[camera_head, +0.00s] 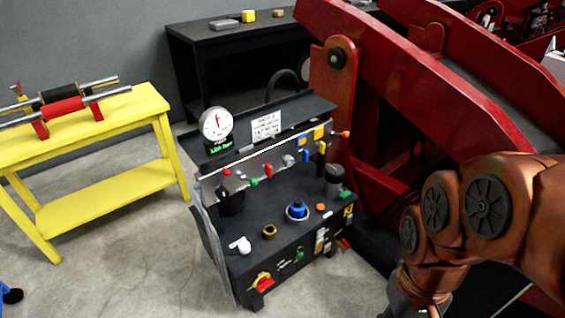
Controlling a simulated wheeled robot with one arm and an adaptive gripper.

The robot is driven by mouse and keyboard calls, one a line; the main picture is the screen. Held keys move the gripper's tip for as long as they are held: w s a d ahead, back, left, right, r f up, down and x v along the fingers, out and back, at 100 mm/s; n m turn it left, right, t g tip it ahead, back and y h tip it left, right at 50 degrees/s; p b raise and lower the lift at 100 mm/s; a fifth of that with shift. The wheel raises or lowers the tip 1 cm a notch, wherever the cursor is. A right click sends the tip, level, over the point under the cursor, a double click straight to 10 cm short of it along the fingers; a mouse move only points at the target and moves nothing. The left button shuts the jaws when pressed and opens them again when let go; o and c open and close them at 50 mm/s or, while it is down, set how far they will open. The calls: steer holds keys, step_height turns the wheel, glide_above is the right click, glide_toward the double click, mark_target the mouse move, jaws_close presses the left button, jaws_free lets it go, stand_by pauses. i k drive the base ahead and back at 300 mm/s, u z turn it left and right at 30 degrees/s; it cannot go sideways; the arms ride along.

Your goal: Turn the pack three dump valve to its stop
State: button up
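A black hydraulic console (275,225) stands in the middle. A red handle (262,281) on a yellow plate is on the front face. The labels are too small to read, so I cannot tell which handle is the pack three dump valve. My copper-coloured arm is at the lower right; my gripper is out of frame below.
A round gauge (216,124) stands on the console. A large red machine frame (440,80) rises close behind and right. A yellow bench (110,185) is at left and a black bench (240,40) behind.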

mark_target(267, 167)
steer(key=z, duration=0.05)
steer(key=i, duration=0.6)
steer(key=u, duration=1.5)
